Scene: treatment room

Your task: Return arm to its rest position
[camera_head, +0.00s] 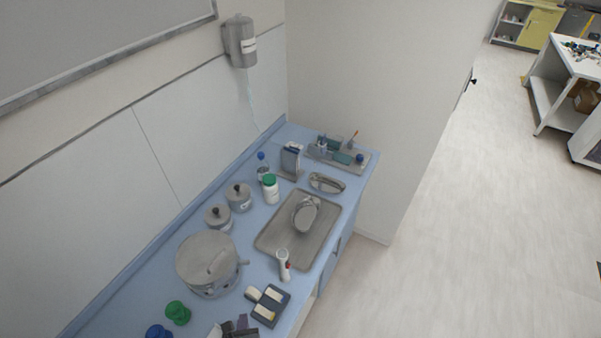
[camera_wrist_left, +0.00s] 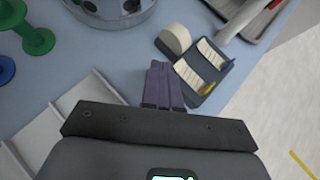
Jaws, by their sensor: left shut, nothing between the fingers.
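My left gripper (camera_head: 241,326) is at the bottom edge of the head view, over the near end of the blue counter (camera_head: 145,284). In the left wrist view its purple fingers (camera_wrist_left: 163,84) are together with nothing between them. They are beside a dark holder (camera_head: 271,305) with pale rolls or pads, which also shows in the wrist view (camera_wrist_left: 208,88). I cannot tell whether the fingers touch it. My right gripper is not in view.
A steel pot (camera_head: 207,260), lidded jars (camera_head: 239,197), a tray (camera_head: 267,247) with a metal dish (camera_head: 306,213), a white handheld device (camera_head: 283,264) and a green spool (camera_head: 177,313) crowd the counter. A white wall is behind; open floor (camera_head: 460,250) lies right.

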